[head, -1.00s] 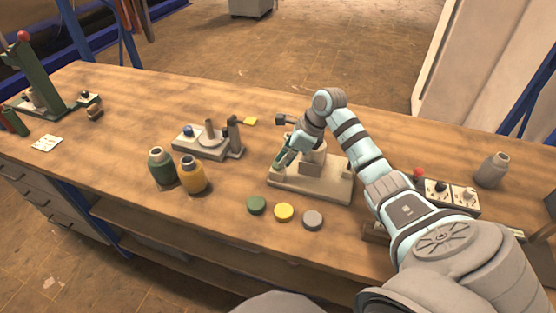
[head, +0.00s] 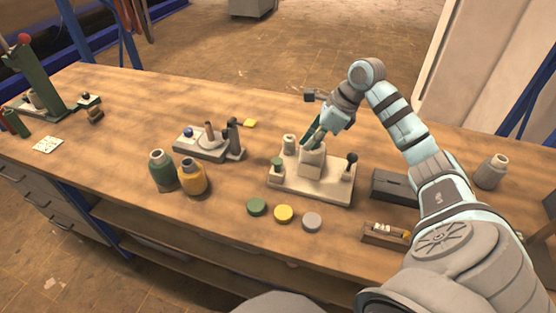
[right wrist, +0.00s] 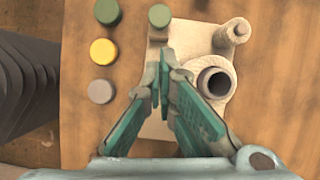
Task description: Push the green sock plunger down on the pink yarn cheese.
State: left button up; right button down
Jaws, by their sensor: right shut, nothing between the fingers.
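No pink yarn cheese or sock shows in either view. A cream fixture (head: 315,190) stands at the middle of the bench. A short post with a green top (head: 277,164) stands at its left end; the green top also shows in the right wrist view (right wrist: 159,15). A round dark-mouthed port (right wrist: 214,82) shows in the right wrist view. My right gripper (head: 312,134) is shut and empty above the central block; its green fingers (right wrist: 163,80) meet over the fixture. My left gripper is out of view.
Green, yellow and grey discs (head: 283,214) lie in front of the fixture. A dark box (head: 394,187) and a wooden tray (head: 380,233) lie right, near my arm.

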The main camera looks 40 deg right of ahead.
jog(key=shift+v, duration=1.95)
